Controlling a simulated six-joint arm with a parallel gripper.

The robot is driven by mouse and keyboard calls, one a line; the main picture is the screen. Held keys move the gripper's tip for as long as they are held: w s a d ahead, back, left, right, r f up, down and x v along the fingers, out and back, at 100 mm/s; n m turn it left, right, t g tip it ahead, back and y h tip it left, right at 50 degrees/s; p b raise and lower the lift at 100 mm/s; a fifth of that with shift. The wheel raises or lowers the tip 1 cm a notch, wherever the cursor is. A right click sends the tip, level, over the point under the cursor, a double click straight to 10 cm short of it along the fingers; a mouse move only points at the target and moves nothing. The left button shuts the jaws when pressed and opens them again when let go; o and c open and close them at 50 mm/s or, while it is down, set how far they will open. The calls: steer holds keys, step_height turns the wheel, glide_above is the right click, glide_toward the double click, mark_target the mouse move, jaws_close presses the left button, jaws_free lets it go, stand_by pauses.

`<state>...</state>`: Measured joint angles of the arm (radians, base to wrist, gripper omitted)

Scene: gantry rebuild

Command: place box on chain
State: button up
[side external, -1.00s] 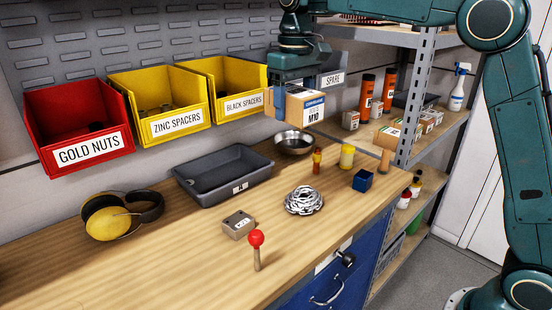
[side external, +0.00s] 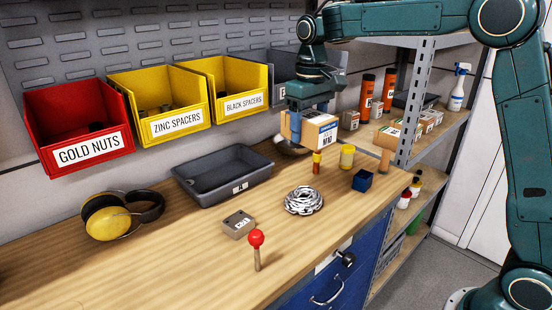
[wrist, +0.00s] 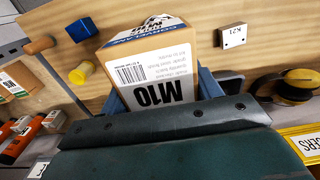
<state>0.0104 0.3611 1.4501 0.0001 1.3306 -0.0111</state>
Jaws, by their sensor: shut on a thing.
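The box (side external: 318,132) is a brown cardboard carton with a white label marked M10. My gripper (side external: 291,127) is shut on it and holds it in the air above the back right of the bench. The box also fills the middle of the wrist view (wrist: 155,65), with the blue fingers at its sides. The chain (side external: 303,200) is a silver coiled heap on the bench, in front of the box and lower in the side view.
A red-yellow bottle (side external: 317,163), a yellow cylinder (side external: 347,156) and a blue cube (side external: 362,181) stand near the chain. A grey tray (side external: 221,186), a small K21 block (side external: 238,224) and a red-knobbed peg (side external: 256,249) lie left.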

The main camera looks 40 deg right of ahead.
mark_target(305, 190)
steer(key=shift+f, duration=6.9)
steer(key=shift+f, duration=0.1)
steer(key=o, duration=1.3)
step_height(305, 190, up, 12)
steer(key=shift+f, duration=0.2)
steer(key=shift+r, duration=0.3)
